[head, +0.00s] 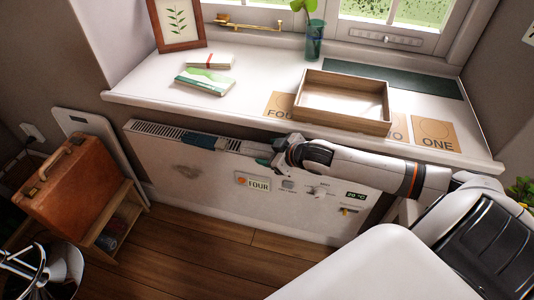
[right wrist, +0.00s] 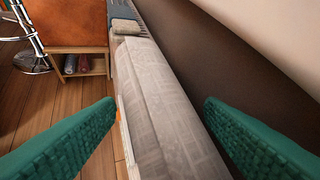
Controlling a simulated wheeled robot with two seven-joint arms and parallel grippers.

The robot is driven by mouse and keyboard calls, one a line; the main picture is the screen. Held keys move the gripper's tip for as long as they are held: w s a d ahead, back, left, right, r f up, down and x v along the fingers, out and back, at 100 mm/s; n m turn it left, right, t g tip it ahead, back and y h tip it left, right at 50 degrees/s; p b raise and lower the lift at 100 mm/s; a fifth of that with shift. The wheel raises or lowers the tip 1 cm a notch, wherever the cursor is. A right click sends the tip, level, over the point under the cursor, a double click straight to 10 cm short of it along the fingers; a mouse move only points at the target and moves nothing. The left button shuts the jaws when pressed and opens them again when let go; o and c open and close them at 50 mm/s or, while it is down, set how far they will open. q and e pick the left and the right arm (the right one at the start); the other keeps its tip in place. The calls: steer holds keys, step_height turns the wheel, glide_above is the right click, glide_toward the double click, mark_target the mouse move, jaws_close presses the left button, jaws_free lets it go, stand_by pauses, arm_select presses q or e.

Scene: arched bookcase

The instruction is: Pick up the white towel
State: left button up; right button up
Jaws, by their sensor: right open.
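A pale, whitish towel (right wrist: 165,95) with a faint woven pattern lies over the top of the radiator in the right wrist view. My right gripper (right wrist: 158,108) is open, with one green finger on each side of the towel and nothing clamped. In the head view my right gripper (head: 268,154) is at the radiator's top edge, below the window sill. There the gripper and arm cover part of the top edge, and I cannot tell the towel's outline from the pale radiator front. My left gripper is not in view.
The radiator (head: 185,172) stands close under the sill (head: 150,90). A dark teal cloth (head: 205,141) lies on its top, left of my gripper. A wooden tray (head: 343,122) sits on the sill above my arm. A brown case (head: 75,190) stands at left.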

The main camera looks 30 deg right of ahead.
steer(key=shift+w, duration=0.1)
steer(key=c, duration=0.9)
